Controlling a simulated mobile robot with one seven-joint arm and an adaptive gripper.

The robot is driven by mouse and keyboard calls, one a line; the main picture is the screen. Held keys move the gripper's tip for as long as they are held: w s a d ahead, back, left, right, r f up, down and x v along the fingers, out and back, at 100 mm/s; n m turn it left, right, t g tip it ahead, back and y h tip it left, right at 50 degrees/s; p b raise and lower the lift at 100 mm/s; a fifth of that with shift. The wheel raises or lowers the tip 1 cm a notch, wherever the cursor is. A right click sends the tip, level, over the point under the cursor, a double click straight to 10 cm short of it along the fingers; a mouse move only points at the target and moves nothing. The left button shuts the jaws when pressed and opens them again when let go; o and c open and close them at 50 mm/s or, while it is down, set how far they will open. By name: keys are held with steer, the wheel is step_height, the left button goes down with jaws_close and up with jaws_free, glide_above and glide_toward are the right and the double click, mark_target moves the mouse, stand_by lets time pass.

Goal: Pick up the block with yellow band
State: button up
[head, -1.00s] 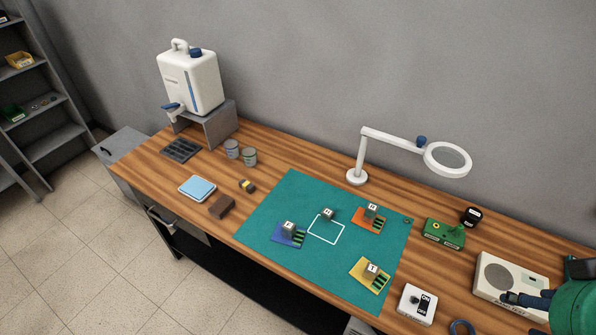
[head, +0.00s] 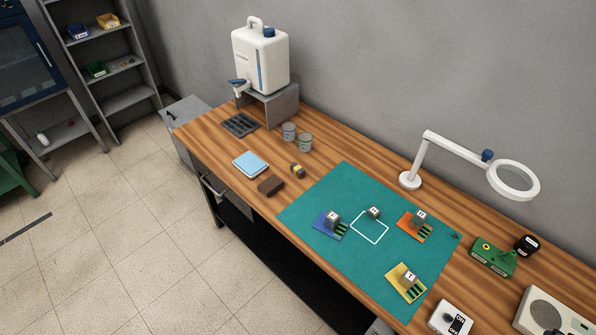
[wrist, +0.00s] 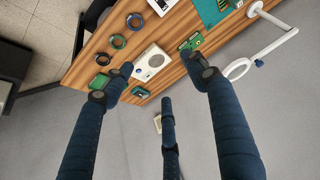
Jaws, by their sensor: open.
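The small dark block with a yellow band (head: 297,170) lies on the wooden bench in the head view, left of the green mat and just in front of two grey cans. In the wrist view my gripper (wrist: 160,80) has its dark blue fingers spread wide with nothing between them. It hangs over the far right end of the bench, well away from the banded block. The block does not show in the wrist view, and my gripper does not show in the head view.
A brown block (head: 271,185) and a blue-topped pad (head: 251,164) lie near the banded block. The green mat (head: 345,180) holds coloured boards with grey blocks. A magnifier lamp (head: 410,180) stands behind the mat. A white box (wrist: 152,62) sits below my fingers.

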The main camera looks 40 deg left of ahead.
steer(key=w+a+r+n+g+y+p, duration=0.1)
steer(key=w+a+r+n, duration=0.2)
steer(key=w+a, duration=1)
steer(key=w+a+r+n+g+y+p, duration=0.1)
steer(key=w+a+r+n+p, duration=0.2)
steer(key=w+a, duration=1)
steer(key=w+a+f+n+g, duration=0.15)
steer(key=w+a+f, duration=0.25)
steer(key=a, duration=0.6)
steer(key=w+a+f+n, duration=0.3)
steer(key=w+a+f, duration=0.1)
steer(key=a, duration=0.6)
steer(key=s+a+f+n, duration=0.1)
steer(key=s+a+f, duration=0.1)
steer(key=a+f, duration=0.6)
steer(key=s+a+f+n+g+p, duration=0.1)
steer(key=s+a+f+n, duration=0.1)
steer(key=a+f, duration=0.6)
steer(key=s+a+f+n+g, duration=0.1)
steer(key=a+f, duration=0.7)
steer(key=a, duration=0.9)
steer(key=shift+s+a+f+n+h+p, duration=0.15)
steer(key=shift+s+f+n+h+p, duration=0.2)
steer(key=shift+s+n, duration=0.5)
steer(key=shift+s, duration=0.25)
